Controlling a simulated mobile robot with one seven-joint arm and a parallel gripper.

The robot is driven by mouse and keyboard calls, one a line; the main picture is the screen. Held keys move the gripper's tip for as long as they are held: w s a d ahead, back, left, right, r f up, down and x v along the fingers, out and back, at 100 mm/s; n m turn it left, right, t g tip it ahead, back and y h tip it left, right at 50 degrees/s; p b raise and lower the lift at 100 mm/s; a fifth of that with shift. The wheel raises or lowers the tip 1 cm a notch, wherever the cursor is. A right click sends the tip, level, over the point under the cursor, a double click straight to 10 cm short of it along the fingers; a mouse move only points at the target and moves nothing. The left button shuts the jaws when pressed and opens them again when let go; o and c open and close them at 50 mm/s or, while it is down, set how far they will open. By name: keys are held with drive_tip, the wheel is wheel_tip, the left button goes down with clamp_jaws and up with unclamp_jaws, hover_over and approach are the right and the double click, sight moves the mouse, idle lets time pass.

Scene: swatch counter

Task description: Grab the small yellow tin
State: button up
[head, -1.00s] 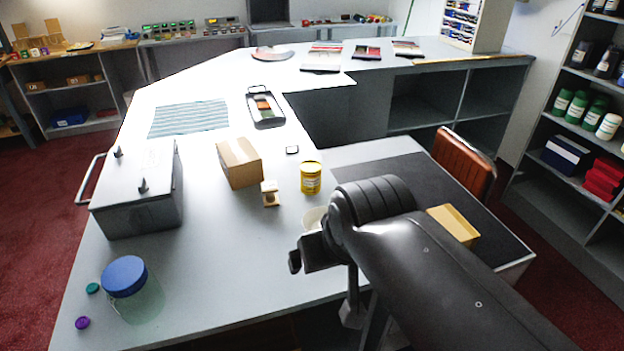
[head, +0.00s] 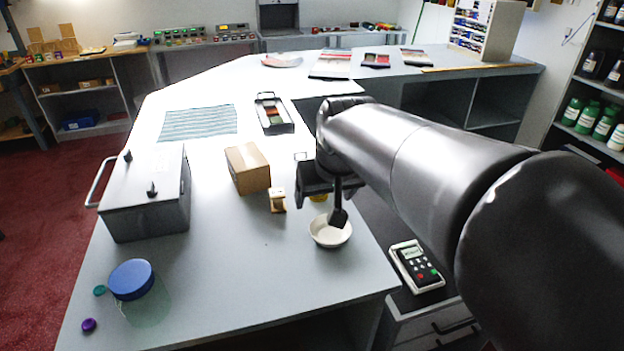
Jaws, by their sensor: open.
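The small yellow tin (head: 318,198) stands on the grey counter, almost wholly hidden behind my gripper in the head view; only a sliver of yellow shows. My gripper (head: 322,203) is open and in front of the tin as seen from the head. One dark finger hangs down just above the white bowl's far rim. I cannot tell whether the fingers are around the tin or short of it.
A white bowl (head: 330,232) stands just nearer than the tin. A small wooden piece (head: 277,200) and a cardboard box (head: 247,167) stand left of it.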

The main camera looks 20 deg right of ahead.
drive_tip(key=shift+g, duration=0.4)
drive_tip(key=w+d+f, duration=0.2)
drive_tip(key=w+f, duration=0.1)
drive_tip(key=w, duration=0.4)
drive_tip(key=w+d+f, duration=0.2)
drive_tip(key=w+f, duration=0.2)
drive_tip(key=w, duration=0.3)
drive_tip(key=w+d+f, duration=0.3)
drive_tip(key=w, duration=0.5)
drive_tip(key=shift+f, duration=0.3)
drive_tip(key=shift+a+x, duration=0.2)
drive_tip(key=shift+x, duration=1.15)
drive_tip(key=shift+a+x, duration=0.2)
drive_tip(key=shift+x, duration=1.2)
drive_tip(key=shift+s, duration=0.2)
drive_tip(key=c, duration=1.2)
